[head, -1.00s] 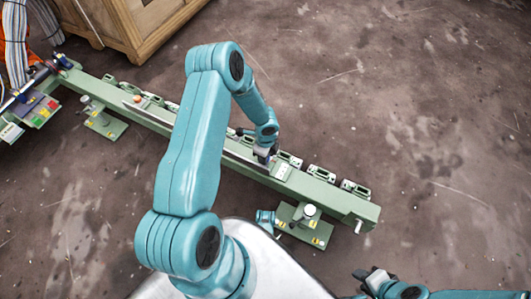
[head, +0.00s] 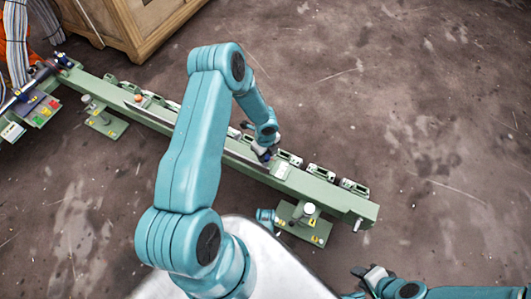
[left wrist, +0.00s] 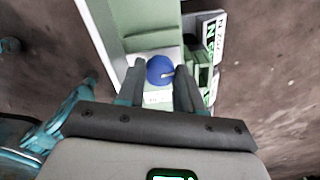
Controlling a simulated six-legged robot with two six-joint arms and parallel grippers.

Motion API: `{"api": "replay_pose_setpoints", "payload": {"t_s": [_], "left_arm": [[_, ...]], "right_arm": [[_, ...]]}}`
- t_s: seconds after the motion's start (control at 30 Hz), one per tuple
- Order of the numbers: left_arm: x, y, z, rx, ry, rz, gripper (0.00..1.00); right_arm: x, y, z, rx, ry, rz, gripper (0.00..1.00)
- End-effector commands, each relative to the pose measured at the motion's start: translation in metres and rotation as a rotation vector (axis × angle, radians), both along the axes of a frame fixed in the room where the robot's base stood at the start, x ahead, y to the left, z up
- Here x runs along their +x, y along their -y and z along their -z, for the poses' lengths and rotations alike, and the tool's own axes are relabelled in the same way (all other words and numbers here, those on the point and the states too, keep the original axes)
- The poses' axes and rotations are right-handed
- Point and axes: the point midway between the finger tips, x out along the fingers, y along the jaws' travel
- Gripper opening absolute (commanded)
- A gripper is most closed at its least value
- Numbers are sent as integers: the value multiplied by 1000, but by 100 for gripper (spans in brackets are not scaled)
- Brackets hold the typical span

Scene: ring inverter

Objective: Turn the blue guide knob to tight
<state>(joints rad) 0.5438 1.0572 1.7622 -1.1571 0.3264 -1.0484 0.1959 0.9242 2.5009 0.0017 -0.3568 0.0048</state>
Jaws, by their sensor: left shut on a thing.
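The blue guide knob (left wrist: 159,69) is a round blue knob with a small pale pointer on its right side, set on the green rail. My left gripper (left wrist: 158,88) has one finger on each side of it and is shut on it. In the head view my left gripper (head: 264,153) is at the rail, and a bit of blue shows at its tip. A pale label lies just below the knob in the wrist view, too small to read. My right gripper (head: 372,275) is at the bottom right, away from the rail; its jaw opening is unclear.
The long green rail (head: 330,195) runs from upper left to lower right, with several green brackets along its far side. Green feet stand beside it. A wooden crate (head: 150,28) and a panel with coloured buttons (head: 40,108) are at the upper left. The right floor is clear.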

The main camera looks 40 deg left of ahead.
Motion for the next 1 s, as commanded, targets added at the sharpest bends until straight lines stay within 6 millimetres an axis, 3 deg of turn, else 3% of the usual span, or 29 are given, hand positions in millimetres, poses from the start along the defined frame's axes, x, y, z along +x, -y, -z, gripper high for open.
{"api": "replay_pose_setpoints", "payload": {"t_s": [0.13,0.17,0.2,0.23,0.63,1.0], "left_arm": [[1,1,0,-2,2,0,5],[1,1,0,-2,2,0,42],[1,1,0,-2,2,0,55],[1,1,0,-2,2,0,61],[0,0,1,0,0,-64,61],[0,0,2,0,1,-638,61]], "right_arm": [[0,0,0,0,0,0,34],[0,0,0,0,0,0,34],[0,0,0,0,0,0,34],[0,0,0,0,0,0,34],[0,0,4,0,0,0,34],[0,0,25,0,0,0,34]]}}
